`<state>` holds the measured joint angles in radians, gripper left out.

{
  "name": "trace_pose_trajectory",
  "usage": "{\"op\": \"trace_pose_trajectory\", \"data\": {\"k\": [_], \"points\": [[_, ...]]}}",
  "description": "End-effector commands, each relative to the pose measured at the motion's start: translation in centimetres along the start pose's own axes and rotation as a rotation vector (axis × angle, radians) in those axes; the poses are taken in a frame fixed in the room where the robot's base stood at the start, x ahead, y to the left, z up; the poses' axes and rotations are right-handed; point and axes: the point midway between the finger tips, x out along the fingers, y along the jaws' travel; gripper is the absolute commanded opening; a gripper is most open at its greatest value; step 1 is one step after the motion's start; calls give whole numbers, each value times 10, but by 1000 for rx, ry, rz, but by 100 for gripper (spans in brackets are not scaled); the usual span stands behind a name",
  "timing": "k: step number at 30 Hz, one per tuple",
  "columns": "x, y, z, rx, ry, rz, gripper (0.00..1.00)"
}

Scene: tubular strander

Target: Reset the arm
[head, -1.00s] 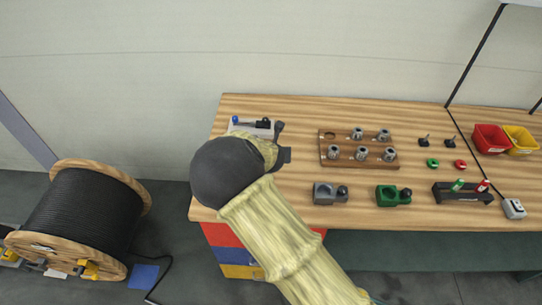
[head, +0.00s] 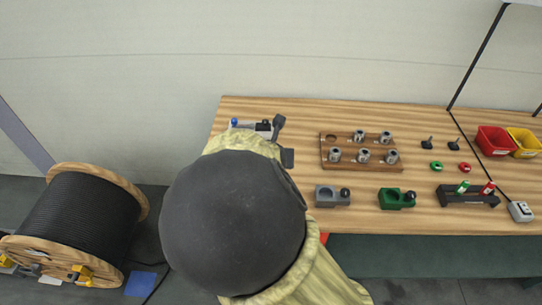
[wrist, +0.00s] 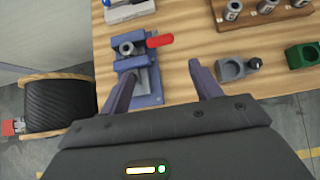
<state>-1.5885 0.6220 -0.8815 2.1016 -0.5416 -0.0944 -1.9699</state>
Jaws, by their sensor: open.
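In the head view my arm, with a large dark rounded joint and a yellowish sleeve, covers the bench's left front; only a small part near the gripper end shows. A blue fixture (wrist: 145,75) with a grey ring-shaped part (wrist: 127,49) and a red handle (wrist: 160,40) lies beside the left finger in the wrist view. The head view hides this fixture behind my arm.
A wooden block with several grey metal parts (head: 327,160) sits mid-bench. A grey holder (head: 327,197) and a green holder (head: 392,200) stand in front of it. Red (head: 494,141) and yellow (head: 524,142) bins are at the right. A cable reel (head: 80,220) stands left on the floor.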

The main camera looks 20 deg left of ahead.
Motion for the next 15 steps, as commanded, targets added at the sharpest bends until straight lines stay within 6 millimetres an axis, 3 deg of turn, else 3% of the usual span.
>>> {"op": "trace_pose_trajectory", "data": {"k": [15], "points": [[1,-4,0,17,3,-5,64]]}}
